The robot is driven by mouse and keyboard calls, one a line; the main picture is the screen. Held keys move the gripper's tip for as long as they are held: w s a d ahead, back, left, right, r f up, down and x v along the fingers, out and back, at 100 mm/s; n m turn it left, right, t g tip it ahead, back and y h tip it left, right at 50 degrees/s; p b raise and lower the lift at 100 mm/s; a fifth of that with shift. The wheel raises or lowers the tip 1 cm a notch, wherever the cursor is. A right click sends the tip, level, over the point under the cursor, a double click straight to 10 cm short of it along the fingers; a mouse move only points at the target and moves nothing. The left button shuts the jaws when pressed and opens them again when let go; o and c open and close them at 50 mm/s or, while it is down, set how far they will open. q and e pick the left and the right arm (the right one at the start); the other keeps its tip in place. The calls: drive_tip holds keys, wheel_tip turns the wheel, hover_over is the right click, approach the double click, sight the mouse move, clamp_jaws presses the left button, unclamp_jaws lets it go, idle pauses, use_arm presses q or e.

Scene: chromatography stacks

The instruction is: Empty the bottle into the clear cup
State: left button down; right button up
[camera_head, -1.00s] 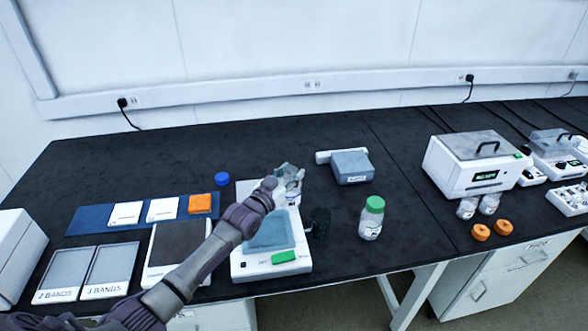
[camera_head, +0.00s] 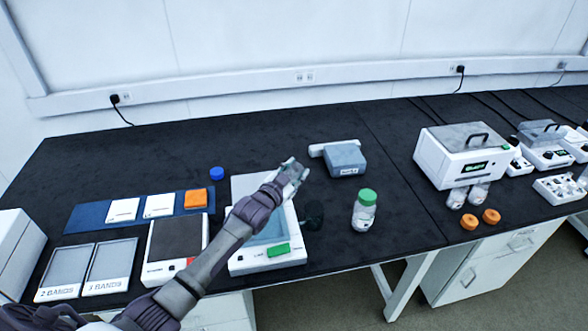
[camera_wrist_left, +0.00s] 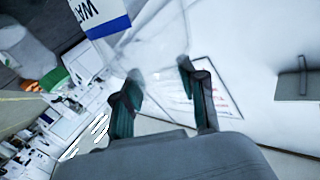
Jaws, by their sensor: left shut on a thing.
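My left gripper (camera_head: 288,180) is shut on a clear bottle, raised above the bench near the back right of the white plate device (camera_head: 238,197). In the left wrist view the fingers (camera_wrist_left: 163,98) close on the see-through bottle (camera_wrist_left: 150,48), whose white and blue label (camera_wrist_left: 100,18) reads "WAT". The bottle looks tilted; its mouth and liquid cannot be made out. A dark-looking see-through vessel (camera_head: 313,215), probably the clear cup, stands on the black bench right of the device, below the gripper. My right gripper is not in view.
A green-capped bottle (camera_head: 365,210) stands to the right. A grey-blue box (camera_head: 346,158) lies behind. A loose blue cap (camera_head: 217,173) lies left of the gripper. Two trays and a blue mat (camera_head: 88,217) fill the left. Bare bench lies between the box and green-capped bottle.

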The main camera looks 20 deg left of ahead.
use_arm(q)
drive_tip(key=shift+d+m, duration=0.4)
drive_tip(key=shift+d, duration=0.05)
drive_tip(key=shift+d+f+m+p, duration=0.1)
drive_tip(key=shift+m+p, duration=0.35)
drive_tip(key=shift+m, duration=0.05)
